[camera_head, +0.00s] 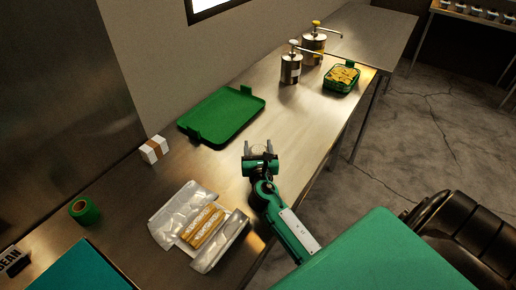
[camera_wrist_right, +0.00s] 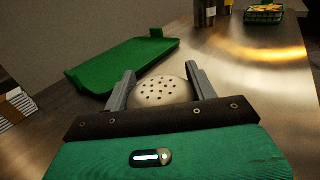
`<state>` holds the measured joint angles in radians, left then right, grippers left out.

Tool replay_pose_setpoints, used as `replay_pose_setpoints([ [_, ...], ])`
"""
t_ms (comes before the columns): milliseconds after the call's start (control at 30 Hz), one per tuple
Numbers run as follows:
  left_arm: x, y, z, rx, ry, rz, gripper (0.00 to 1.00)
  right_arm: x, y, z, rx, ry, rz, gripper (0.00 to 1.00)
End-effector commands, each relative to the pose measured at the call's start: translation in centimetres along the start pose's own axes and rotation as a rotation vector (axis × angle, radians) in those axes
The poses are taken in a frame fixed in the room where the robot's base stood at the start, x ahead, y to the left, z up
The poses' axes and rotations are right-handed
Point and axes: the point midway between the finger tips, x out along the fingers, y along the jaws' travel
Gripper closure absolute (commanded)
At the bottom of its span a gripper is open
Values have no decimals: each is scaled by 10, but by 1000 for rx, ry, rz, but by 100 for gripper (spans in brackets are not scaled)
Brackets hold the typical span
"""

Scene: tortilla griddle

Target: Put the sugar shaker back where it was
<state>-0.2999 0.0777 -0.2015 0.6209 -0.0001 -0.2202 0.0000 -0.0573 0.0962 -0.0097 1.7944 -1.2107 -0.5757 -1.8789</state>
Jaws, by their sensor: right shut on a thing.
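The sugar shaker shows in the right wrist view as a pale domed lid with several dark holes (camera_wrist_right: 160,91). My right gripper (camera_wrist_right: 160,84) is shut on it, with one grey finger on each side. In the head view my right gripper (camera_head: 259,149) is over the steel counter near its front edge, and only a little of the shaker shows between the fingers. The shaker's lower body is hidden, so I cannot tell whether it touches the counter. My left gripper is not in view.
A green tray (camera_head: 224,114) lies behind the gripper. Two pump dispensers (camera_head: 291,68) (camera_head: 313,45) and a green basket of yellow food (camera_head: 330,86) stand farther back. Foil with golden sticks (camera_head: 203,226), a white box (camera_head: 154,150) and green tape (camera_head: 84,210) lie nearer. Counter right of the tray is clear.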

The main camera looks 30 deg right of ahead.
Motion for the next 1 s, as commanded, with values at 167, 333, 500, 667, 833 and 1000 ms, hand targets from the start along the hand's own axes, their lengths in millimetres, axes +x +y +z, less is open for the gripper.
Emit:
replay_pose_setpoints([
  [167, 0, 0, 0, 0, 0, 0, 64, 0, 0, 1, 0, -2, 0, 97],
  [333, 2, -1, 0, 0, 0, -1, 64, 0, 0, -2, -1, -1, 0, 39],
  [500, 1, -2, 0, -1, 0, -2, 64, 0, 0, -2, -1, -1, 0, 21],
  [667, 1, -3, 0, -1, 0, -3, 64, 0, 0, -2, 0, -1, 0, 21],
  [833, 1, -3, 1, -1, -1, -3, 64, -5, 0, 0, 0, 0, 1, 21],
  [1000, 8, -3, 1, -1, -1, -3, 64, -34, 0, -2, 0, 1, 0, 21],
])
